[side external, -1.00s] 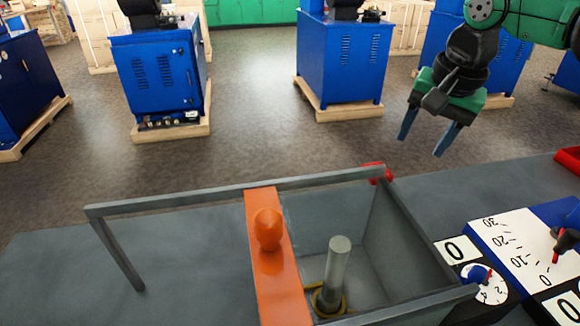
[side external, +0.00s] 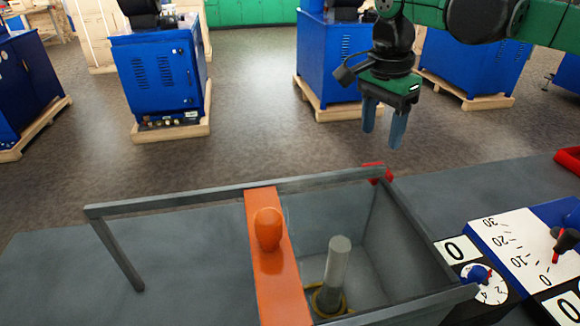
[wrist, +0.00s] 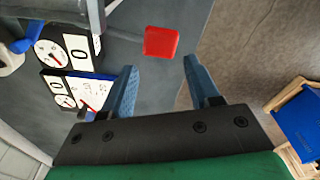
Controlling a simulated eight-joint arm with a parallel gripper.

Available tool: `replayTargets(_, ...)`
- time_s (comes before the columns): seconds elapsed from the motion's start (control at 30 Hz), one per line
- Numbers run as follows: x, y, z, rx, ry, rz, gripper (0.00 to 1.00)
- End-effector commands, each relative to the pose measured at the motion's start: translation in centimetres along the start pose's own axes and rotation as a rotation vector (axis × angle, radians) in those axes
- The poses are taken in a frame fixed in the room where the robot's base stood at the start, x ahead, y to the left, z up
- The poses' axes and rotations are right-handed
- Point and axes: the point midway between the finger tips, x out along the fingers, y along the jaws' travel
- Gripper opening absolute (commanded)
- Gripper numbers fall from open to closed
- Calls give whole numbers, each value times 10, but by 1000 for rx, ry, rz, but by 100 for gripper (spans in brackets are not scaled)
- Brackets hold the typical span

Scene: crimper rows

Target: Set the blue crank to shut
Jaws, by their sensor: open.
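A small blue crank (side external: 478,273) with a red pointer sits on a round white dial (side external: 492,290) at the lower right of the side external view. In the wrist view a blue crank (wrist: 29,40) shows at the upper left, beside a white dial with a red pointer. A plate reading 0 (side external: 457,250) stands by the dial. My gripper (side external: 381,140) is open and empty, fingers down, above and behind the bench in the side external view, well apart from the crank. In the wrist view its fingers (wrist: 160,65) are spread with nothing between them.
An orange slide with a knob (side external: 270,255) crosses a grey open bin (side external: 405,240) holding an upright grey post (side external: 337,262). A white scale panel (side external: 515,250) and a red tray (side external: 568,161) lie to the right. The bench's left part (side external: 60,270) is clear.

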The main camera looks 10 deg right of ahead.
Motion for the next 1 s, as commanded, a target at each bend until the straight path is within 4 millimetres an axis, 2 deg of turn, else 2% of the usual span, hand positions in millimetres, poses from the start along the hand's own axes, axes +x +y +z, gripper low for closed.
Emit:
replayTargets(0.2, -14, 0, 0, -1, 0, 0, 55)
replayTargets(0.53, -15, 1, 0, -4, 0, 0, 55)
replayTargets(0.63, -17, 7, 1, -48, -4, -1, 55)
replayTargets(0.77, -24, 34, 5, -228, -18, -3, 55)
replayTargets(0.87, -25, 68, 10, -445, -34, -8, 55)
replayTargets(1.0, -16, 119, 17, -767, -56, -24, 55)
